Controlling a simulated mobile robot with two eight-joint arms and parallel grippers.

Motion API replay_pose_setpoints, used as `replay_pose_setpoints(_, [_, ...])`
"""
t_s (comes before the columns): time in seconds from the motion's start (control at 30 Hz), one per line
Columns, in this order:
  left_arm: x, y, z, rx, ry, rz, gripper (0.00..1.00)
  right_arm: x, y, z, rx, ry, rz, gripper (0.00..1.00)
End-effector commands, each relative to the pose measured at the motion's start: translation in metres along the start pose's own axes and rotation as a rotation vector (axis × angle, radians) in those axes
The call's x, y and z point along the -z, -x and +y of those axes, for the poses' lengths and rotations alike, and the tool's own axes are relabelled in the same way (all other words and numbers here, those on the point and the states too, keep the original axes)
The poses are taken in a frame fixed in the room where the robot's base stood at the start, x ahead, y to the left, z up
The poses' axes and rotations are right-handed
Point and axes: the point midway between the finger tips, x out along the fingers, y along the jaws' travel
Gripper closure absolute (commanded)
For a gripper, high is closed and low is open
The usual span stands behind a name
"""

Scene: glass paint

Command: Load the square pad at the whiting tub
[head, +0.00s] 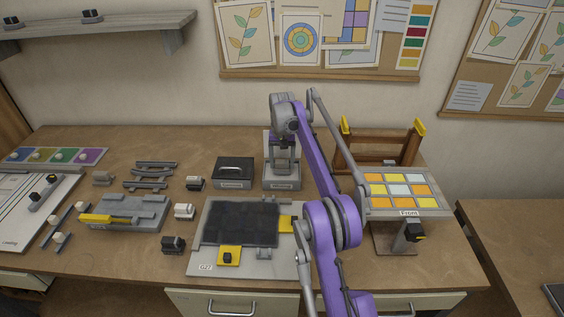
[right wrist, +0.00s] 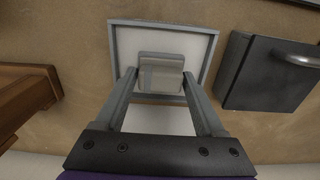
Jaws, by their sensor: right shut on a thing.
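The whiting tub (head: 282,185) is a grey box with a label on its front, standing at the back middle of the bench. In the right wrist view the tub (right wrist: 205,58) is square, grey-rimmed and white inside. My right gripper (head: 283,158) is over the tub. It is shut on the square pad (right wrist: 160,72), a grey block between the two fingertips. The pad is over the white inside of the tub; I cannot tell whether it touches the white. My left gripper is not in view.
A dark lidded box (head: 233,172) with a handle stands close left of the tub. A wooden rack (head: 375,152) stands to the right, behind a tilted panel of coloured squares (head: 404,202). A dark glass panel on a grey board (head: 197,268) lies in front.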

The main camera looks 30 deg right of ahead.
Motion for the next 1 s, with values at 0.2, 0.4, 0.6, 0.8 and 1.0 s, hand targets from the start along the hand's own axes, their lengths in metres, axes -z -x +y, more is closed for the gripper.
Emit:
replay_pose_setpoints(0.2, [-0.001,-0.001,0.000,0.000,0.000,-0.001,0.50,0.000,-0.002,0.000,0.000,0.000,0.000,0.73])
replay_pose_setpoints(0.4, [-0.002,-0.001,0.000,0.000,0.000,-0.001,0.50,0.000,-0.004,0.000,0.000,0.000,0.000,0.73])
replay_pose_setpoints(0.6, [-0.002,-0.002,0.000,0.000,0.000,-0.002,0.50,0.000,-0.007,0.000,0.000,0.000,0.000,0.73])
replay_pose_setpoints(0.8, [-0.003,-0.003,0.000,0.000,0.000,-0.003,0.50,0.000,-0.009,0.000,0.000,0.000,0.000,0.73])
replay_pose_setpoints(1.0, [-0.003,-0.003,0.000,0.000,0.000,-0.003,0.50,0.000,-0.010,0.000,0.000,0.000,0.000,0.73])
